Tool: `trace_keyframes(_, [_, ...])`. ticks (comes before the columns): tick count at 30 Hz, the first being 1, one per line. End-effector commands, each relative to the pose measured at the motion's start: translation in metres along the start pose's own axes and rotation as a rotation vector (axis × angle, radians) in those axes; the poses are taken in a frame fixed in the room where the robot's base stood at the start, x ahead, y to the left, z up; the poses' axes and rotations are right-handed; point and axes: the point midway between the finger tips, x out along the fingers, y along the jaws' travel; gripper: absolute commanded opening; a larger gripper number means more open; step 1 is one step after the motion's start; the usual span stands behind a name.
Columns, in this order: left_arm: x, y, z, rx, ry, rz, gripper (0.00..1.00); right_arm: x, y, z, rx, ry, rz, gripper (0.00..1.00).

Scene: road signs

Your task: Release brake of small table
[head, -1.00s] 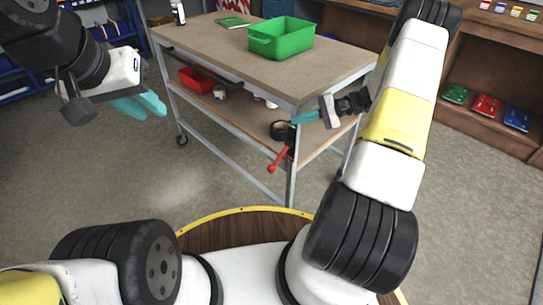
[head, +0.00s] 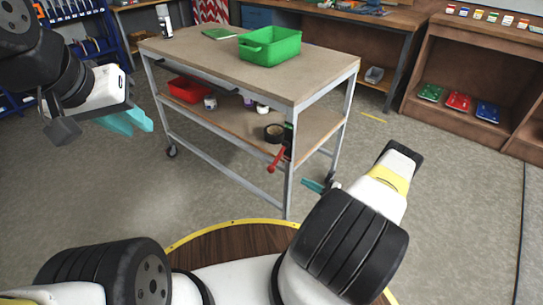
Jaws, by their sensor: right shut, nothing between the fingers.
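The small table (head: 205,62) is a wheeled cart with a beige top, a lower shelf and a grey metal frame. A red brake lever (head: 276,158) is on its nearest leg, slanting down to the left. My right gripper (head: 311,185) is right of and below the lever, apart from it, beside the near leg. Its teal fingers are shut and empty, partly hidden by my arm. My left gripper (head: 139,124) hangs in the air left of the table, its teal fingertips apart and nothing between them.
A green bin (head: 270,47) stands on the table top, with a bottle (head: 164,21) at its far left corner. A red bin (head: 189,90) and a roll of black tape (head: 273,133) lie on the lower shelf. Shelving (head: 465,75) stands at the right. Floor around the table is clear.

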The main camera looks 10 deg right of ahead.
Motion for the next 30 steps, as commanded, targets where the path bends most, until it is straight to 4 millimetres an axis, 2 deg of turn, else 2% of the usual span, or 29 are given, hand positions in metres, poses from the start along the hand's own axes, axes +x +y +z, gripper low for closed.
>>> trace_keyframes(10, [0.000, 0.000, 0.000, 0.000, 0.000, 0.000, 0.25, 0.001, 0.000, 0.000, 0.000, 0.000, -0.001, 0.00])
trace_keyframes(14, [0.000, 0.000, 0.000, 0.000, 0.000, 0.000, 0.25, 0.012, 0.000, 0.000, 0.000, -0.002, 0.000, 0.00])
trace_keyframes(17, [0.000, 0.000, 0.000, 0.000, 0.000, 0.000, 0.25, 0.027, 0.001, 0.001, 0.000, -0.004, 0.001, 0.00])
trace_keyframes(27, [0.000, 0.000, 0.000, 0.000, 0.000, 0.000, 0.25, 0.101, 0.001, 0.001, -0.001, -0.004, 0.002, 0.00])
trace_keyframes(30, [0.000, 0.000, 0.000, 0.000, 0.000, 0.000, 0.25, 0.105, 0.000, 0.013, 0.004, -0.002, 0.001, 0.00])
